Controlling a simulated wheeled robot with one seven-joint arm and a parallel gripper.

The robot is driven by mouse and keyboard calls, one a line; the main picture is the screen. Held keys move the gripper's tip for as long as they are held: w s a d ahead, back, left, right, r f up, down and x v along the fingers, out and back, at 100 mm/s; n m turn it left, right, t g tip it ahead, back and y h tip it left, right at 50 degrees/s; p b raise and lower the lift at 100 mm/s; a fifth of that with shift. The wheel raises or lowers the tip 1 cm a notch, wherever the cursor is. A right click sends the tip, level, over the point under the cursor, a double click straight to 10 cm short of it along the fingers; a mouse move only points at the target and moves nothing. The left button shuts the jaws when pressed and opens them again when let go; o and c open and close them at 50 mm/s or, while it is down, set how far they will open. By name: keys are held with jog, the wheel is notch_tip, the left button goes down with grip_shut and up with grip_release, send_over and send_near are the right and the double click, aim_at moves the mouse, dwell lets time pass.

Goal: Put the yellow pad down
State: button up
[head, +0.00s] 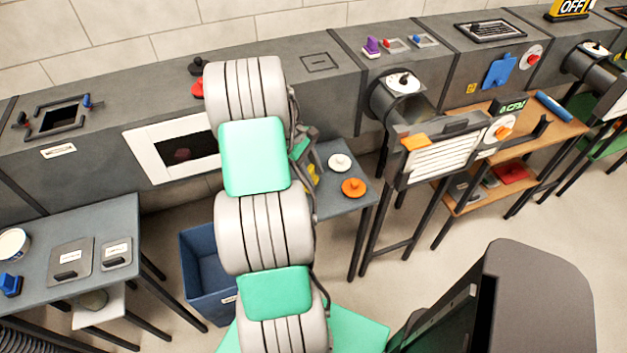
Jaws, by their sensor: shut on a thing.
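My arm crosses the middle of the head view and hides much of what lies behind it. My gripper (312,163) shows only in part, past the arm's right edge, above the left part of a small grey table (338,205). A bit of yellow, which looks like the yellow pad (313,176), shows at the gripper's fingers. The gripper is shut on it. The rest of the pad is hidden by the arm, and I cannot tell whether it touches the table. A white disc (339,161) and an orange disc (353,187) with knobs lie on that table, right of the gripper.
A grey duct with a white-framed opening (156,154) runs behind the arm. A blue bin (201,285) stands on the floor at left. A grey table (100,222) with plates is at far left. A duct unit with a louvred grille (442,158) stands right of the small table.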

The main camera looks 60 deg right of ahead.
jog(key=shift+d+f, duration=0.15)
jog(key=shift+f, duration=0.9)
jog(key=shift+d+f, duration=0.1)
jog(key=shift+f, duration=0.9)
jog(key=o, duration=1.3)
jog(key=shift+r, duration=0.1)
jog(key=p+v, duration=0.1)
jog(key=v, duration=1.1)
jog(key=w+a+r+t+h, duration=0.1)
jog(key=w+a+r+t, duration=0.1)
jog(key=w+a+r, duration=0.4)
jog(key=w+a+r+t+h, duration=0.1)
jog(key=w+a+r, duration=0.15)
jog(key=a, duration=0.35)
jog(key=w+a+r+t, duration=0.1)
jog(key=w+a, duration=0.3)
jog(key=a, duration=0.3)
jog(key=s+a+t, duration=0.1)
jog(key=a, duration=0.7)
jog(key=s+a+t+y, duration=0.1)
jog(key=a, duration=0.7)
jog(key=s+a+t+y, duration=0.1)
jog(key=s+a+t, duration=0.1)
jog(key=a, duration=0.6)
jog(key=shift+a+r, duration=0.4)
